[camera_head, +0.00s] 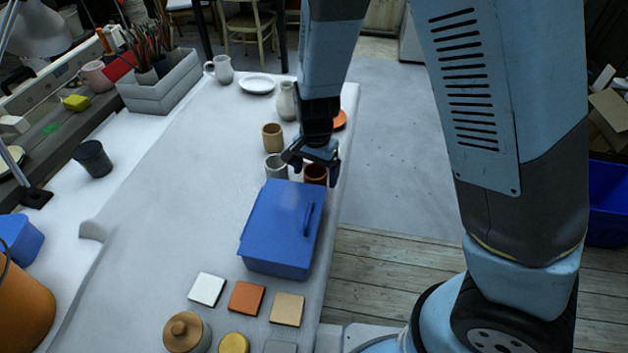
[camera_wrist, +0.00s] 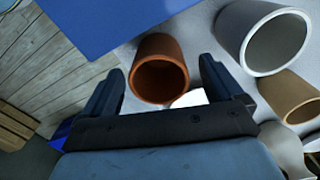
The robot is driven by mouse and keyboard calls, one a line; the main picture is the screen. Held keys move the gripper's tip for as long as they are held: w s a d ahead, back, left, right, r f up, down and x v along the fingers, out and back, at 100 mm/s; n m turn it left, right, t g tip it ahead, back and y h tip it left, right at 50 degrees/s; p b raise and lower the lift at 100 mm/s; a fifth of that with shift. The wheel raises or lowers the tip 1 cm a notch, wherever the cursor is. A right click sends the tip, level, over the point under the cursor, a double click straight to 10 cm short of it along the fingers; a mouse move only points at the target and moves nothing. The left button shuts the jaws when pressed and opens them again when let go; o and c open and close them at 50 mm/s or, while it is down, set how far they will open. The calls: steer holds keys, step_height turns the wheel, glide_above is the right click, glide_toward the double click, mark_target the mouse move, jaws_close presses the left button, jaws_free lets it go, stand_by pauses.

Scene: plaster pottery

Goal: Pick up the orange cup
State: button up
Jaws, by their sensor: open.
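The orange cup (camera_head: 315,175) is a terracotta-coloured cup standing on the white table, just behind the blue box and partly hidden by my gripper. In the wrist view the orange cup (camera_wrist: 159,70) shows its open mouth, ahead of and between my two fingers. My gripper (camera_head: 312,163) is open and empty above the table by the cup. In the wrist view my gripper (camera_wrist: 165,88) has its fingers spread on either side of the cup's near part. I cannot tell whether a finger touches it.
A grey-white cup (camera_head: 276,167) stands left of the orange cup, with a tan cup (camera_head: 272,137) behind. A lidded blue box (camera_head: 277,222) is in front. A white vase (camera_head: 287,101) and an orange plate (camera_head: 340,119) are farther back.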

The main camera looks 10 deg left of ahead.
steer(key=shift+f, duration=1.6)
steer(key=c, duration=1.2)
steer(key=shift+r, duration=0.15)
